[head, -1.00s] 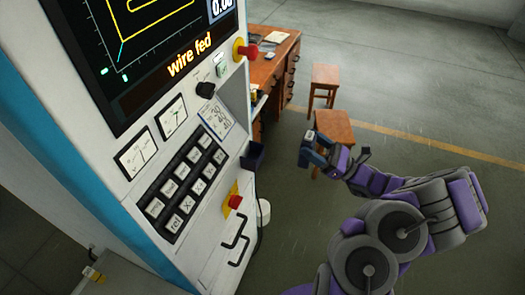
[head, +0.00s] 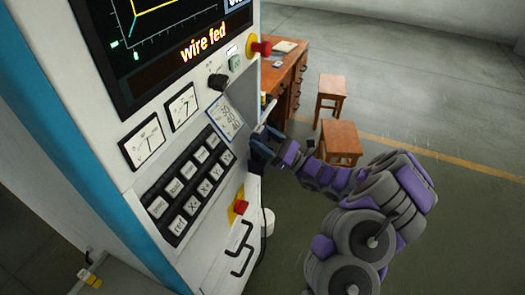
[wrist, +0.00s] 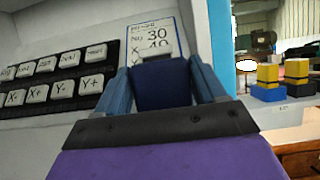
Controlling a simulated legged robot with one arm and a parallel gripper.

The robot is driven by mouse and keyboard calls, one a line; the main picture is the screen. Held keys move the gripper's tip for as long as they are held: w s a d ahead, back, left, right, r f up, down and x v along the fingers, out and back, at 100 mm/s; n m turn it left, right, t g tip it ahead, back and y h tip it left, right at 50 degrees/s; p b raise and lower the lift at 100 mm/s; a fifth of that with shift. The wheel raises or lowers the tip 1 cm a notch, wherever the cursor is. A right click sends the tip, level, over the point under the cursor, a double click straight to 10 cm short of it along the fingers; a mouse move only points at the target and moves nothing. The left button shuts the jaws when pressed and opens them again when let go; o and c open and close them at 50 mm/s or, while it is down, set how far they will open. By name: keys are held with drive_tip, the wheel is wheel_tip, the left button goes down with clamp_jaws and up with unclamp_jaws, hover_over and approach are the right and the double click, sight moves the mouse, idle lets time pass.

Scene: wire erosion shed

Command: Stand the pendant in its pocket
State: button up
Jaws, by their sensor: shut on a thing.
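My gripper (head: 261,146) is at the right edge of the white machine cabinet, below the label card. In the wrist view its two blue fingers (wrist: 162,88) are shut on a dark blue block with a pale top, which I take as the pendant (wrist: 160,75). The pendant's lower end is hidden by the gripper body. The dark pocket on the cabinet's side is mostly covered by my gripper in the head view. I cannot tell whether the pendant is inside it, touching it or apart.
The cabinet has a keypad (head: 187,186), a red stop button (head: 260,48) and another red knob (head: 241,207). A label card (head: 226,117) is close to my gripper. A wooden desk (head: 294,75) and two stools (head: 332,88) (head: 341,137) stand behind. Floor to the right is open.

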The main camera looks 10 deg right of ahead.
drive_tip(key=f, duration=0.2)
drive_tip(key=d+f+b, duration=0.1)
drive_tip(key=f, duration=0.1)
drive_tip(key=shift+d, duration=0.2)
drive_tip(key=shift+w+a+f+b, duration=0.1)
drive_tip(key=shift+a+f+b, duration=0.1)
drive_tip(key=shift+b, duration=0.15)
drive_tip(key=shift+a+r, duration=0.15)
drive_tip(key=shift+a, duration=0.25)
drive_tip(key=o, duration=1.3)
drive_tip(key=shift+d, duration=0.25)
